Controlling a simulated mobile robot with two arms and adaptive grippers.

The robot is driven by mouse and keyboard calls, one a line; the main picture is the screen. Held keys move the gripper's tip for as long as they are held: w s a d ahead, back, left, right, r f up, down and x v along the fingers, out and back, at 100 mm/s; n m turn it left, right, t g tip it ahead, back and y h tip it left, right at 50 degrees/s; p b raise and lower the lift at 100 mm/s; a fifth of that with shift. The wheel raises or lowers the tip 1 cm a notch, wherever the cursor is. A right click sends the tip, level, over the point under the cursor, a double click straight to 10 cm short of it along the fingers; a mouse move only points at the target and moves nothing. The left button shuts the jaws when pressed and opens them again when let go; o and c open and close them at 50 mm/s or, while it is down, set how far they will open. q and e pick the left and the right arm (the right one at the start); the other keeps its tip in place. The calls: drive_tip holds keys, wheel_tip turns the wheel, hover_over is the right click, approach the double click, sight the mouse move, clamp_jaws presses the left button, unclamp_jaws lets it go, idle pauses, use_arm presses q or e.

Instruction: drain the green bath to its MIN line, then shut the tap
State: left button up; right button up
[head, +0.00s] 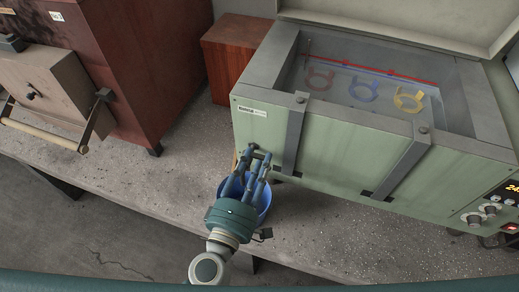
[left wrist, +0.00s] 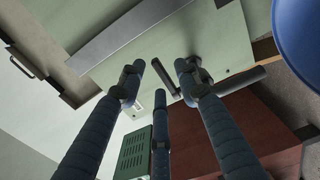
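The green bath (head: 345,150) stands at the right of the head view, its lid up. It holds clear liquid, and a red line (head: 375,70) runs along its inner far wall. I cannot read a MIN mark or tell the exact level. The dark tap (head: 251,148) is low on the bath's front left; its lever (left wrist: 164,77) and pipe (left wrist: 240,80) show in the left wrist view. My left gripper (head: 257,163) is open at the tap, its blue fingers spread around the lever with gaps visible. My right gripper is not in view.
A blue bucket (head: 265,203) is below the tap, partly hidden by my left gripper. Red, blue (head: 363,88) and yellow rings are in the bath. A control panel (head: 490,210) is at right. A brown box (head: 232,55) and cabinet (head: 130,60) stand left; the bench between is clear.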

use_arm(q)
drive_tip(key=shift+x, duration=1.35)
drive_tip(key=shift+s, duration=0.1)
clamp_jaws()
